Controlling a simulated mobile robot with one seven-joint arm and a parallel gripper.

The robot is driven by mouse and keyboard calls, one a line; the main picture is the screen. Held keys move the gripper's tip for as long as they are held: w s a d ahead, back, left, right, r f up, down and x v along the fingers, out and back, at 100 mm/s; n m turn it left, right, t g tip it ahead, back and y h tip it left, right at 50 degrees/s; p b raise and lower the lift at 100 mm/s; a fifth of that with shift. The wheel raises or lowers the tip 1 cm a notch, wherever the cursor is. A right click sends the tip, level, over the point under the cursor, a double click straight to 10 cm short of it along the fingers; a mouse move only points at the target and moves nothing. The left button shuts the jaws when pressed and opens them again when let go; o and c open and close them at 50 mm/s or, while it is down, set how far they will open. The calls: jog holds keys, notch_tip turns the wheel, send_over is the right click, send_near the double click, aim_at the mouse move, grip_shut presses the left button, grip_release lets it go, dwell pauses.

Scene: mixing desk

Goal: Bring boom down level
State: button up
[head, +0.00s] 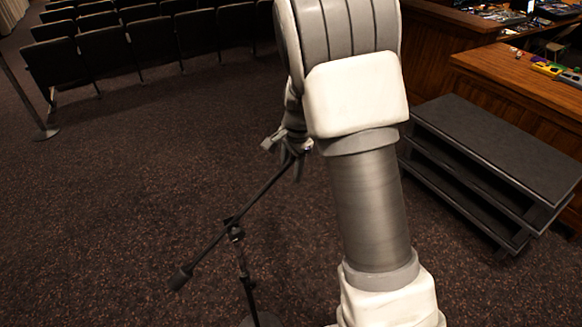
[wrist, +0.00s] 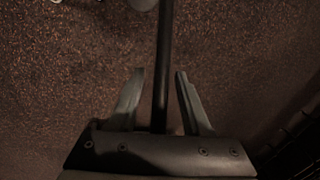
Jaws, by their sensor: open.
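The boom (head: 262,189) is a thin dark bar on a stand (head: 243,268), joined at a pivot clamp (head: 235,232). It is tilted, with its dark counterweight end (head: 180,278) low at the left and its other end high at the upper right. My gripper (head: 290,158) is at that raised end, partly hidden by my arm. In the wrist view my gripper (wrist: 160,73) is open, and the boom (wrist: 164,55) runs between its two fingers with gaps showing on both sides. I cannot tell whether the boom touches the gripper's palm.
A dark stepped platform (head: 500,150) stands at the right beside a wooden desk (head: 520,80) with small colored items. Rows of dark seats (head: 150,45) stand at the back. A thin post (head: 45,133) stands at the far left. Carpeted floor (head: 120,190) is clear at the left.

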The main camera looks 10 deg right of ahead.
grip_shut()
dwell(1.5)
